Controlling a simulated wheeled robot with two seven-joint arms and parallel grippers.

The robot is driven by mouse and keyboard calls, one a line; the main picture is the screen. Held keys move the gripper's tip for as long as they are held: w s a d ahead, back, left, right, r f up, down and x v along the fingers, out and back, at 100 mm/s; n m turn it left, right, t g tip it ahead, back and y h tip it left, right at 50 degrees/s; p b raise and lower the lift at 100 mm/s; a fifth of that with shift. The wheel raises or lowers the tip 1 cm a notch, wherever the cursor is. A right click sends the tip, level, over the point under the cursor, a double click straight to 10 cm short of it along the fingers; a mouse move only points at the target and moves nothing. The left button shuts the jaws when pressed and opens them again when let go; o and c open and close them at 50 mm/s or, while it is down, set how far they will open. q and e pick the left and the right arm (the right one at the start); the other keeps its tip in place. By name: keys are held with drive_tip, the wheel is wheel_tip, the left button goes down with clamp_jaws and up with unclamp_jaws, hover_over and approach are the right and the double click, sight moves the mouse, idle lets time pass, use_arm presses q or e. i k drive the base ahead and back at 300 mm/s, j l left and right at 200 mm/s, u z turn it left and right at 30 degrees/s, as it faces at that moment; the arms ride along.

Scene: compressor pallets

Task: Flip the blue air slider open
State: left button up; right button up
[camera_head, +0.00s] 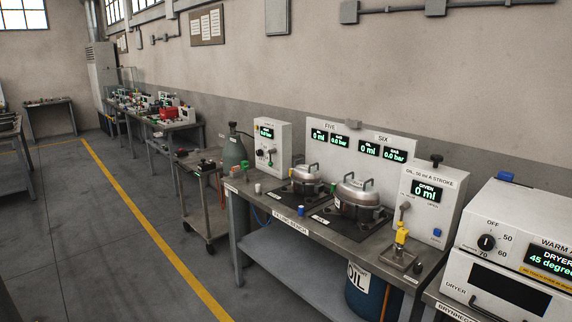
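No gripper of mine is in view. I cannot tell for sure which part is the blue air slider. A small blue piece (437,232) sits on the front of the white oil-stroke box (431,203) on the right of the filling bench. A small blue part (337,203) is beside the right metal pot (363,190). Slider positions are too small to read.
The filling bench (291,232) stands along the wall, with a left pot (305,174), a gas cylinder (234,153) and an oil drum (368,295). A white dryer (520,250) is at right. A cart (204,185) stands beyond.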

sight(502, 175)
drive_tip(key=z, duration=1.4)
drive_tip(key=i+z, duration=0.1)
drive_tip(key=i, duration=0.65)
drive_tip(key=i+z, duration=0.1)
drive_tip(key=i, duration=0.7)
drive_tip(key=i+j+z, duration=0.1)
drive_tip(key=i, duration=0.65)
drive_tip(key=j, duration=0.1)
